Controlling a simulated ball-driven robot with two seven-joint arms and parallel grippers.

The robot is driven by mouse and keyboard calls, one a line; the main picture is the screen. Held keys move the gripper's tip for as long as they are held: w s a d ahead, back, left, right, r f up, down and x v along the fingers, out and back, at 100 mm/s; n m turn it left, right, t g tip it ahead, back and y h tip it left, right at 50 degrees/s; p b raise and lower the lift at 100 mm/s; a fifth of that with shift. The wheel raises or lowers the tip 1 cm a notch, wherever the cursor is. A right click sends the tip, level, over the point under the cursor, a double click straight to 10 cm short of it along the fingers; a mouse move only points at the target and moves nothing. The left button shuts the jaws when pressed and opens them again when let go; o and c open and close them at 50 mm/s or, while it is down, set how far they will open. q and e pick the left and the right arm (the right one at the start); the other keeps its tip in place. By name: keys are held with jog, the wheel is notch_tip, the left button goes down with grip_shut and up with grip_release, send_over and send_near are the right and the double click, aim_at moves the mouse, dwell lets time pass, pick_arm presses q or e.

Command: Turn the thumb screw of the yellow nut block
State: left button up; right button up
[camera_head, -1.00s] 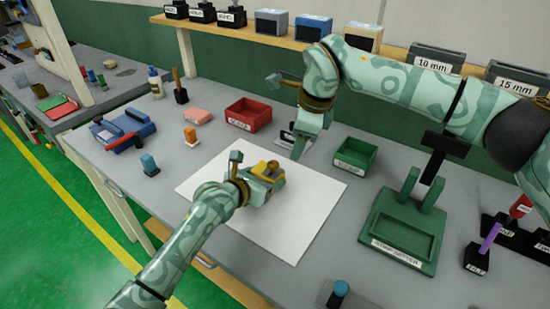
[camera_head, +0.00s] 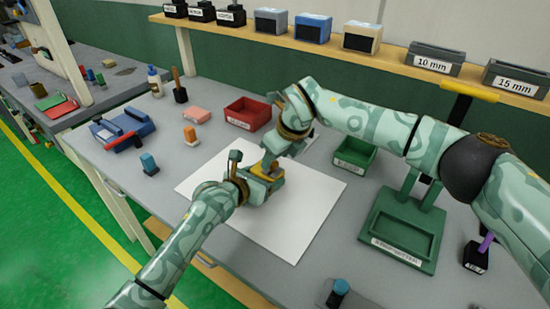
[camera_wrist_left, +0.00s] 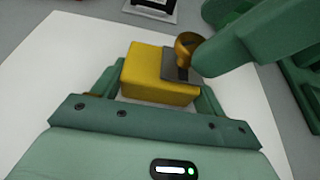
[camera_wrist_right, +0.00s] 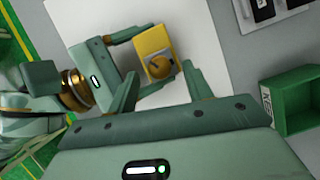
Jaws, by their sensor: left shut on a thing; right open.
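The yellow nut block (camera_wrist_left: 155,75) lies on the white sheet (camera_head: 290,225), with a dark plate on one face. A brass thumb screw (camera_wrist_left: 188,44) stands out from that plate. My left gripper (camera_head: 262,185) is shut on the block, one finger on either side; the left wrist view shows this hold (camera_wrist_left: 160,85). My right gripper (camera_wrist_right: 160,88) is open above the block, and in the right wrist view its fingers lie on either side of the thumb screw (camera_wrist_right: 159,66). In the left wrist view a right finger covers or touches the screw's edge; contact is unclear.
A red bin (camera_head: 249,113) and a green bin (camera_head: 355,154) stand behind the sheet. A green stand (camera_head: 405,225) is at the right. Blue (camera_head: 149,164) and orange (camera_head: 190,135) pieces stand at the left. The sheet's front is clear.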

jog(key=shift+x, duration=0.75)
jog(key=c, duration=1)
jog(key=shift+m, duration=0.3)
jog(key=m, duration=0.2)
jog(key=m+t+h, duration=0.1)
jog(key=m, duration=0.1)
jog(key=shift+s+a+h, duration=0.1)
jog(key=shift+a+h, duration=0.1)
jog(key=shift+h, duration=0.1)
jog(key=shift+a+m+h, duration=0.1)
jog(key=shift+m+h, duration=0.7)
jog(key=shift+m, duration=1.5)
